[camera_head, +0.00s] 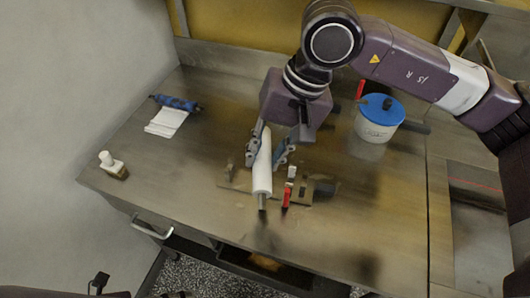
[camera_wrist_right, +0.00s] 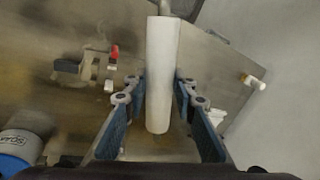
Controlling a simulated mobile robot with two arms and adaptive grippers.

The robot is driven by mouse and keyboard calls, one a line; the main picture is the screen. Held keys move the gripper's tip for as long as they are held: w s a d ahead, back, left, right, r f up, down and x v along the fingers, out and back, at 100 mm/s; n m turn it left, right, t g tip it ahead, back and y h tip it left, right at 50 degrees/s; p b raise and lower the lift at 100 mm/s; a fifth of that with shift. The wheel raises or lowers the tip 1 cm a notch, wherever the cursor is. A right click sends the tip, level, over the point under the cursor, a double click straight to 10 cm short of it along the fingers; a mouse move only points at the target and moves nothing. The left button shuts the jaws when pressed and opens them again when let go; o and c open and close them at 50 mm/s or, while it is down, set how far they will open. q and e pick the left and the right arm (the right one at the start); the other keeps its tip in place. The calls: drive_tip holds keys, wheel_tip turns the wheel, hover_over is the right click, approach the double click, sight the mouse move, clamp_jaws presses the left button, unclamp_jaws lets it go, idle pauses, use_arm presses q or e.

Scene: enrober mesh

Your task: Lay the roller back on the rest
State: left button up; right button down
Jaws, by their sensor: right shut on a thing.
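The white roller (camera_head: 262,176), with a metal shaft end, is in my right gripper (camera_head: 265,160), which is shut on it. In the head view the roller points toward the bench's front edge and overlaps a flat metal plate with small upright fittings (camera_head: 325,188), which may be the rest. Whether the roller touches the plate I cannot tell. The right wrist view shows the white roller (camera_wrist_right: 162,70) lengthwise between the blue-padded fingers of the right gripper (camera_wrist_right: 160,101). The plate's middle is partly hidden by the roller. My left gripper is out of view.
A red-handled fitting (camera_head: 286,196) stands just right of the roller. A white tub with a blue lid (camera_head: 378,128) is at the back right. A blue roll-like tool (camera_head: 176,103) with white sheet and a small white-capped bottle (camera_head: 113,166) are at left. The bench (camera_head: 180,190) between is clear.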

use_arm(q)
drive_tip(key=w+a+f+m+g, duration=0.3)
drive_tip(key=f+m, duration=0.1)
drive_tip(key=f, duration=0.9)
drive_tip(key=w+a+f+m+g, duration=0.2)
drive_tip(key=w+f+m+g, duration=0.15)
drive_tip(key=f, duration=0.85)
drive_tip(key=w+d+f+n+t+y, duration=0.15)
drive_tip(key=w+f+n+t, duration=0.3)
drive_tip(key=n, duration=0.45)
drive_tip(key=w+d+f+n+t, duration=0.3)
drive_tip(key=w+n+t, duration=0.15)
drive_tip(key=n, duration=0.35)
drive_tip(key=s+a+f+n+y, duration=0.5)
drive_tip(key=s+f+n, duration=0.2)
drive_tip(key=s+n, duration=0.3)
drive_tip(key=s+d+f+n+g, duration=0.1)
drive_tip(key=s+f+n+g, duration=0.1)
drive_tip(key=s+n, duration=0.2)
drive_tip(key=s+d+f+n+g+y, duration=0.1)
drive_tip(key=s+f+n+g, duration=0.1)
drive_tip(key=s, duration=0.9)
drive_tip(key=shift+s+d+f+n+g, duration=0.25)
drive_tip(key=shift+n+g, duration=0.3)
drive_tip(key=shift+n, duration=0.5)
